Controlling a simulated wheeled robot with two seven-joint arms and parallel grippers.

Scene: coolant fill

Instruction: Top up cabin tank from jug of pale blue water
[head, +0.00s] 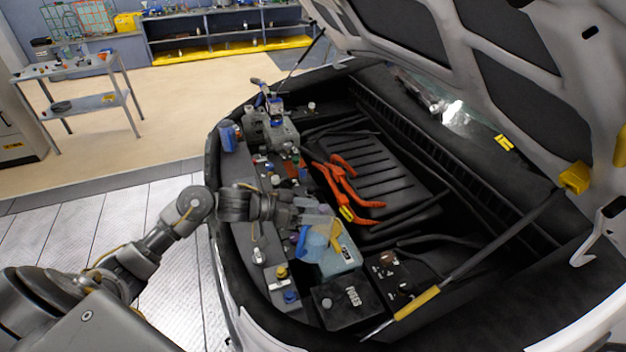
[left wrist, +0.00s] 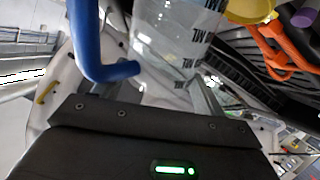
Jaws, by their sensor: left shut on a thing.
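My left gripper (head: 308,216) reaches over the front of the engine bay and is shut on a clear jug with blue parts (head: 311,242). In the left wrist view the jug's clear wall (left wrist: 175,40) with dark printed marks is between the fingers, and a blue bent handle (left wrist: 85,40) is beside it. A yellow funnel-like piece (head: 333,234) is right next to the jug, over a pale blue-white tank (head: 340,262). I cannot tell whether the jug touches it or whether water flows. The tank's opening is hidden. My right gripper is out of view.
A black battery-like box (head: 350,302) is just in front of the tank. Orange cables (head: 340,185) lie behind it. A bonnet strut with a yellow sleeve (head: 417,302) is at the right. The raised bonnet (head: 510,95) overhangs. Small caps and bottles crowd the left ledge.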

